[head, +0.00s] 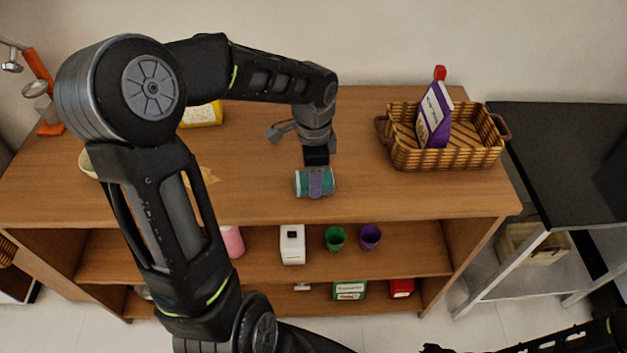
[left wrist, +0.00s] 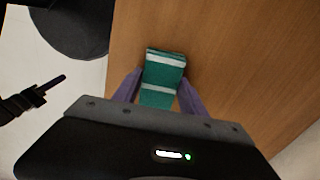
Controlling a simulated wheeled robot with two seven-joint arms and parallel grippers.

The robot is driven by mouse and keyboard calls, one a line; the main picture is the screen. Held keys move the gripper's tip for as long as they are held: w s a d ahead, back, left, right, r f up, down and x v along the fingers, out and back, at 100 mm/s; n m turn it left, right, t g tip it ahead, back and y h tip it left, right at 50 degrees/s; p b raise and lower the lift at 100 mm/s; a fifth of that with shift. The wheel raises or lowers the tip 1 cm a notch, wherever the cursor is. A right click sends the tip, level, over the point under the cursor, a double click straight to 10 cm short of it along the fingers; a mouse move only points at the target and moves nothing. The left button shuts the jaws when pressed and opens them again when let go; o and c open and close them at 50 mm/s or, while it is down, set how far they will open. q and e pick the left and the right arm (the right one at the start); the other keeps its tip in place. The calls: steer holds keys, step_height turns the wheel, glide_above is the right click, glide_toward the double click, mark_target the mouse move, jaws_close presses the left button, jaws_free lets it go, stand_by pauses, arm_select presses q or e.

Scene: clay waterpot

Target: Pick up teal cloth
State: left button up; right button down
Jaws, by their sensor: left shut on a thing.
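The teal cloth (head: 328,182) is a small rolled or folded bundle with pale stripes, near the front edge of the wooden tabletop. My left gripper (head: 316,184) reaches down over it and is shut on it, with one purple finger across its front. In the left wrist view, the cloth (left wrist: 162,75) sits between the two purple fingers (left wrist: 158,94), one against each side. I cannot tell whether it touches the tabletop. My right arm shows only in part at the bottom right of the head view; its fingers are not clear.
A wicker basket (head: 446,158) holding a purple and white carton (head: 434,116) stands right of the cloth on the wooden shelf unit (head: 270,150). A yellow item (head: 203,114) lies behind my left arm. Cups (head: 335,238) and a white bottle (head: 292,246) stand on the shelf below.

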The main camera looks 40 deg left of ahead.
arm_select(q)
steer(key=shift+c, duration=0.8)
step_height(320, 180, up, 10)
stand_by(0.3)
